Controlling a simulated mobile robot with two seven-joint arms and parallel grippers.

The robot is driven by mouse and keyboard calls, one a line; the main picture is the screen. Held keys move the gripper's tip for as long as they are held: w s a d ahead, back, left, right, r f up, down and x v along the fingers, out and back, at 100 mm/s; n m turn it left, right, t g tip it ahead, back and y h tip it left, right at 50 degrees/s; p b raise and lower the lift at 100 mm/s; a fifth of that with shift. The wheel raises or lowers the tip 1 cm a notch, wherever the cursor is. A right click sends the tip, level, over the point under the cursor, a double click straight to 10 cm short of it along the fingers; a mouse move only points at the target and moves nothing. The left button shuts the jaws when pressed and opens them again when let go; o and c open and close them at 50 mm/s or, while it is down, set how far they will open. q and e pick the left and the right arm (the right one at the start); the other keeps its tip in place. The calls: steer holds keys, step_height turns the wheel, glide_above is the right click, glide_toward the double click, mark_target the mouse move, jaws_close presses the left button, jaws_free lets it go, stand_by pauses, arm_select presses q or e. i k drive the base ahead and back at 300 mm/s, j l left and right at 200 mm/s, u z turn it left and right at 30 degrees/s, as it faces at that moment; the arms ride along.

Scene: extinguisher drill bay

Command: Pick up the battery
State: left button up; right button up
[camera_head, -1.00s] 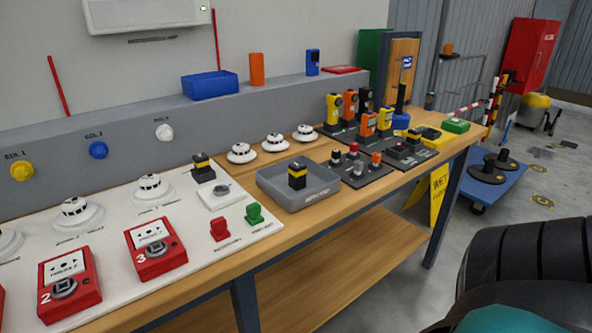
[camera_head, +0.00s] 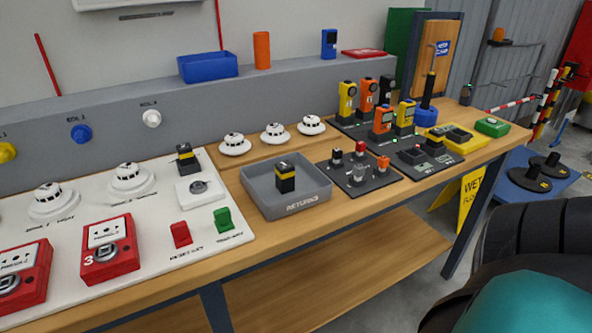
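A small black block with a yellow band (camera_head: 286,181), which looks like a battery, stands upright in the grey returns tray (camera_head: 263,200) on the bench. A similar black and yellow block (camera_head: 187,158) stands at the back right of the white board. I cannot tell from the picture which of them the task means. Neither of my grippers shows. A dark, ribbed arm part of mine with a teal section fills the lower right corner, well apart from both blocks.
The wooden bench (camera_head: 265,256) holds red call points (camera_head: 109,249), white detectors (camera_head: 275,132), a dark plate with small knobs (camera_head: 345,182), and several yellow and orange handheld devices (camera_head: 383,121). A yellow wet-floor sign (camera_head: 470,200) stands beyond the bench. Bare wood shows along its front edge.

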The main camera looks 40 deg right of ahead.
mark_target(285, 171)
steer(key=l, duration=0.6)
steer(key=k+l, duration=0.15)
steer(key=l, duration=1.05)
steer(key=k+u, duration=0.05)
